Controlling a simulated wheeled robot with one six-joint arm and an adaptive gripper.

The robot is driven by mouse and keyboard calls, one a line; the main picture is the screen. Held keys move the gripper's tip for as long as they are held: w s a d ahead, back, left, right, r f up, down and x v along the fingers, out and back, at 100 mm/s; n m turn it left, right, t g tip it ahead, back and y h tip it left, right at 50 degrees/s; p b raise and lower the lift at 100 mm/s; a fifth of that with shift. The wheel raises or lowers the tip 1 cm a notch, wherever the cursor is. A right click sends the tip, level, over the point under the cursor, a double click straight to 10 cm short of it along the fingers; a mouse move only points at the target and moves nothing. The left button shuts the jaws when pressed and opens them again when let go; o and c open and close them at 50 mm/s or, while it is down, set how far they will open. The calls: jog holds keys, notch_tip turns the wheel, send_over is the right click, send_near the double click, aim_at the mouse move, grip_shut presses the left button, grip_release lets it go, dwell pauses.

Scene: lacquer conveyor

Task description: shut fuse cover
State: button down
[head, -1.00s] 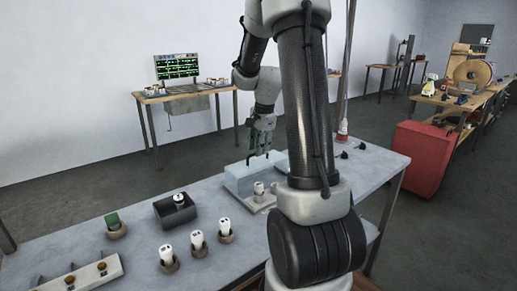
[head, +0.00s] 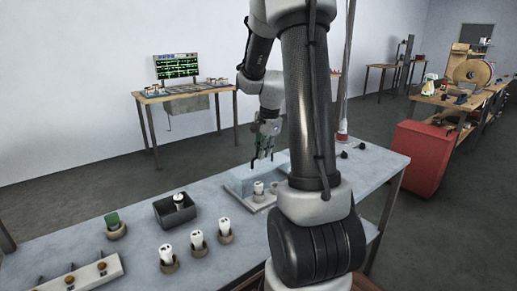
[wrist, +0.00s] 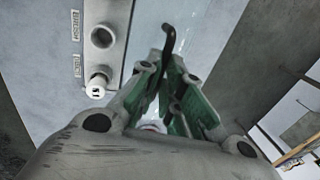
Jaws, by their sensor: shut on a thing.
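The fuse block stands near the far edge of the table. Its pale cover (head: 238,186) shows beside the arm, partly hidden; how far it is open is unclear. A white fuse (head: 258,187) stands upright in the block. The wrist view shows the grey block face (wrist: 118,12) with labels, an empty round socket (wrist: 102,37) and the white fuse (wrist: 96,85) in the other socket. My gripper (head: 262,164) is just above and behind the block. In the wrist view my gripper (wrist: 175,92) is shut on a dark bent bar (wrist: 168,38), which looks like a handle.
Three white fuses stand in round holders, the middle one (head: 197,240) among them. A dark open box (head: 170,219), a green piece (head: 112,220) and a strip with orange knobs (head: 72,281) are at the left. Bare tabletop (head: 385,172) lies to the right.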

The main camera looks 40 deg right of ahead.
jog(key=s, duration=0.7)
jog(key=shift+s, duration=0.4)
jog(key=c, duration=1.6)
grip_release()
jog(key=shift+s, duration=0.1)
jog(key=shift+o, duration=0.2)
jog(key=shift+r, duration=0.1)
notch_tip(320, 180, up, 12)
jog(key=s, duration=0.2)
jog(key=shift+f, duration=0.25)
jog(key=shift+s, duration=0.1)
